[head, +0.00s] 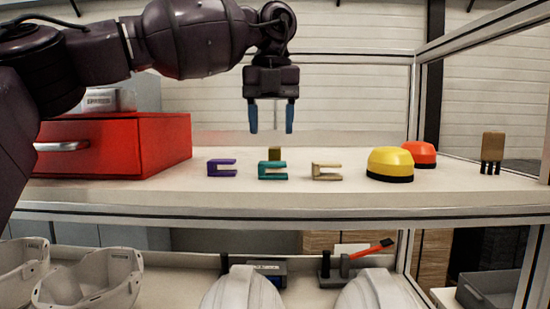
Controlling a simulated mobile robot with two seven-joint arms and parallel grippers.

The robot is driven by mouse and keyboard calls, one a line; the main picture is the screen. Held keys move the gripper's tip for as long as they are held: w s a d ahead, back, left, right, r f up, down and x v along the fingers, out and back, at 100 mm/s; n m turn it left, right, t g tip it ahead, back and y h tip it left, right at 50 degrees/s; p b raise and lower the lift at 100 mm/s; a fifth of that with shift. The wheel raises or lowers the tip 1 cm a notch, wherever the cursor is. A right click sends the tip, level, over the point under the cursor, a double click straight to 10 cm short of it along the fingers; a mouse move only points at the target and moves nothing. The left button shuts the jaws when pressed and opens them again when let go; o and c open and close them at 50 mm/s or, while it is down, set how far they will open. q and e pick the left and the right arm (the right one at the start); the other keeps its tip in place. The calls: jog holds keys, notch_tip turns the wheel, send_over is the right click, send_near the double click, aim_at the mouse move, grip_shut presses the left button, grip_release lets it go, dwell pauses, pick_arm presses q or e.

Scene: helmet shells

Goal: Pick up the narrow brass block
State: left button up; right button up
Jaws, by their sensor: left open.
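A small olive-brass block (275,153) stands on the white shelf top, just behind a teal C-shaped piece (272,176). Its lower part is partly hidden by the teal piece. My left gripper (271,130) points down with its two blue fingers apart. It appears above the brass block in the picture, with nothing between the fingers. I cannot tell its exact depth relative to the block. My right gripper is not in view.
A purple C-shaped piece (212,169) and a beige one (326,177) flank the teal piece. A red drawer box (165,145) is at left. Yellow (390,160) and orange (420,151) domes and a brown block with black prongs (492,147) stand at right. Helmet shells (95,285) lie below.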

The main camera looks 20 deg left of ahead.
aim_at(275, 148)
pick_arm(q)
jog(key=shift+w+d+f+p, duration=0.1)
jog(key=shift+f+p, duration=0.1)
jog(key=shift+f, duration=0.65)
jog(key=shift+w+f+p, duration=0.1)
jog(key=shift+f+p, duration=0.05)
jog(key=shift+f, duration=0.75)
jog(key=shift+w+d+f+p, duration=0.1)
jog(key=shift+f+p, duration=0.1)
jog(key=shift+f, duration=0.65)
grip_shut()
